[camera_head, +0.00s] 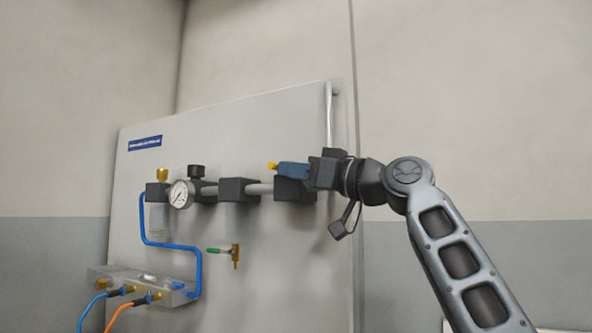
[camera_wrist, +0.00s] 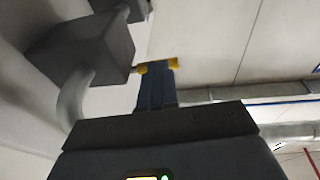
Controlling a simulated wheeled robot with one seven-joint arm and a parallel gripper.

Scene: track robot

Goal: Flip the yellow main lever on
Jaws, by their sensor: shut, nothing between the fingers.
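My gripper (camera_head: 281,169) has blue fingers, shut, pointing left in the head view in front of the dark valve block (camera_head: 294,189) at the right of the pipe row. A small yellow piece (camera_head: 272,166), apparently the yellow main lever, shows at the fingertips. In the wrist view the shut fingers (camera_wrist: 156,68) reach up to this yellow piece (camera_wrist: 173,62), beside the dark block (camera_wrist: 92,48). Yellow shows on both sides of the fingertips; they hide its middle. I cannot tell whether they touch it. Most of the lever is hidden in the head view.
The pale panel (camera_head: 290,115) carries a pressure gauge (camera_head: 181,194), another dark block (camera_head: 238,190), a blue hose (camera_head: 197,270) and a small green-handled valve (camera_head: 235,252). A clear manifold (camera_head: 165,289) sits lower left. A grey pipe (camera_wrist: 73,98) runs close to my gripper.

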